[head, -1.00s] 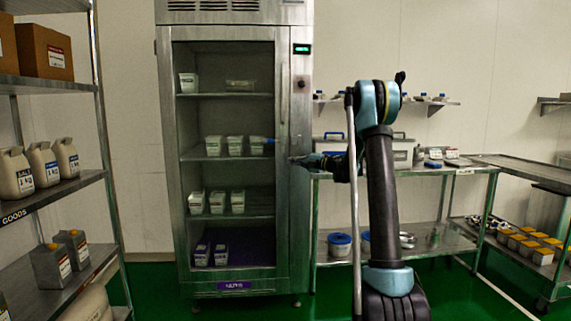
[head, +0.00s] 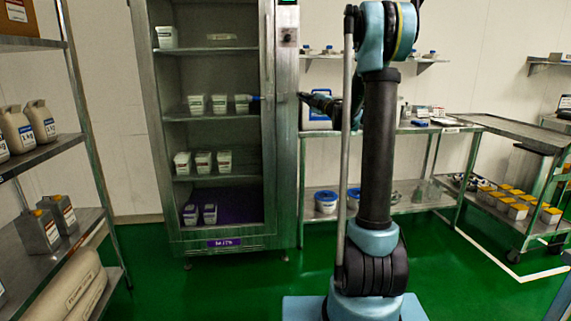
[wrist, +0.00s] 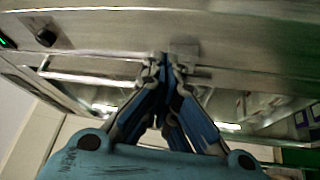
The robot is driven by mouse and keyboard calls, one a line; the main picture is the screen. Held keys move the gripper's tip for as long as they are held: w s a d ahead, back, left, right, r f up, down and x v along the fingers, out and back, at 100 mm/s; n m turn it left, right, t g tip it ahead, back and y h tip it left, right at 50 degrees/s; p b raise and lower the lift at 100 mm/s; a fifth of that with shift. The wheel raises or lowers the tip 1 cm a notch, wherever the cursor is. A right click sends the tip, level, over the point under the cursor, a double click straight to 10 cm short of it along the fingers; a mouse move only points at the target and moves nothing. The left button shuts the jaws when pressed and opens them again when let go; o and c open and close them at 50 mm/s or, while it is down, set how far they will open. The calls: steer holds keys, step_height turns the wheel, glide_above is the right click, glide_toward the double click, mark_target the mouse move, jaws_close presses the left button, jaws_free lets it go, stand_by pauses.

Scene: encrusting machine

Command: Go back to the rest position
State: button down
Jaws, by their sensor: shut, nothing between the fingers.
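My gripper (head: 302,96) is on the dark arm end, at the right edge of the steel cabinet (head: 287,160) in the head view, level with its middle shelf. In the wrist view my gripper's fingers (wrist: 166,66) meet at their tips with nothing between them. The cabinet front and a long metal handle bar (wrist: 120,78) lie just beyond the tips. Whether the fingertips touch the cabinet cannot be told. The cabinet's glass door looks closed.
White tubs (head: 197,104) stand on the cabinet shelves. A shelf rack (head: 85,150) with jugs is on the left. A steel table (head: 440,127) and a trolley (head: 515,131) with yellow-topped containers are on the right. Green floor is open in front of the cabinet.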

steer(key=s+d+m+t+h, duration=0.1)
steer(key=s+d+m+h, duration=1.3)
steer(key=m, duration=0.1)
steer(key=s+d+f+m+g+h, duration=0.1)
steer(key=s+d+f+m+g, duration=0.2)
steer(key=s+f, duration=0.8)
steer(key=s+f+m+g, duration=0.3)
steer(key=s+f+g, duration=0.3)
steer(key=s+f, duration=0.5)
steer(key=s+a+f+g+y, duration=0.1)
steer(key=s+a+f+g, duration=0.1)
steer(key=s, duration=0.5)
steer(key=s+a+f+m+g+y, duration=0.1)
steer(key=s+a+f+g, duration=0.1)
steer(key=s+f, duration=0.3)
steer(key=s+a+f+g, duration=0.2)
steer(key=s+f, duration=0.2)
steer(key=s, duration=0.7)
steer(key=shift+a+f+m+y, duration=0.2)
steer(key=shift+m+y, duration=0.2)
steer(key=shift+w+f, duration=0.2)
steer(key=shift+w, duration=0.2)
